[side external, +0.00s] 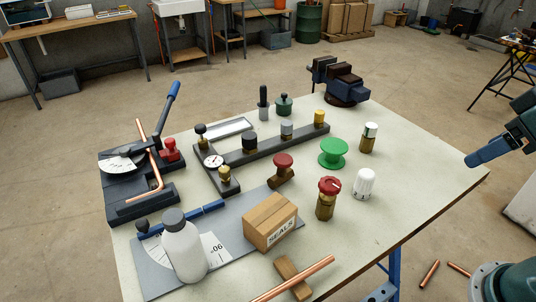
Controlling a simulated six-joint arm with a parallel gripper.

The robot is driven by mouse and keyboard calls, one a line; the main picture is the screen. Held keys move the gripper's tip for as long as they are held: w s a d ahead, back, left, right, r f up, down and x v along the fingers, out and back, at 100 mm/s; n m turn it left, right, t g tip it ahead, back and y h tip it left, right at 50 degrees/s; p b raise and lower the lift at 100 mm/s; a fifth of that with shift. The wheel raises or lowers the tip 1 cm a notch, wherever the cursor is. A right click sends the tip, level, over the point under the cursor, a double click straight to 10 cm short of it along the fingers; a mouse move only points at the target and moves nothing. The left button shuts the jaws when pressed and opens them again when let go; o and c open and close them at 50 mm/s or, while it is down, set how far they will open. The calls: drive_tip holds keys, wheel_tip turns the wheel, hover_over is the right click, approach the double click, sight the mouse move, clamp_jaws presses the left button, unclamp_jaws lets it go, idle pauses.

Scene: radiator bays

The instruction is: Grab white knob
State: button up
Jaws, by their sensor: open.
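The white knob (364,184), a ribbed white cylinder, stands upright on the right part of the pale worktable (425,180). My gripper (474,160) shows at the right edge of the view, above the table's right corner. It is open, with nothing seen in it, and well apart to the right of the white knob. Its jaws are small and partly overlapped from this angle.
A cardboard box (270,221), white bottle (184,248) and vise (340,82) are farther off. The table's right side is clear.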

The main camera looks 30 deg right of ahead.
drive_tip(key=n+g+y, duration=0.2)
drive_tip(key=n, duration=0.4)
approach(371, 174)
drive_tip(key=shift+f, duration=0.1)
drive_tip(key=shift+f, duration=0.15)
drive_tip(key=x, duration=0.5)
drive_tip(key=shift+w+a+f, duration=0.1)
drive_tip(key=shift+a+f, duration=0.05)
drive_tip(key=shift+f, duration=0.1)
drive_tip(key=shift+x, duration=1.35)
drive_tip(key=shift+w, duration=0.1)
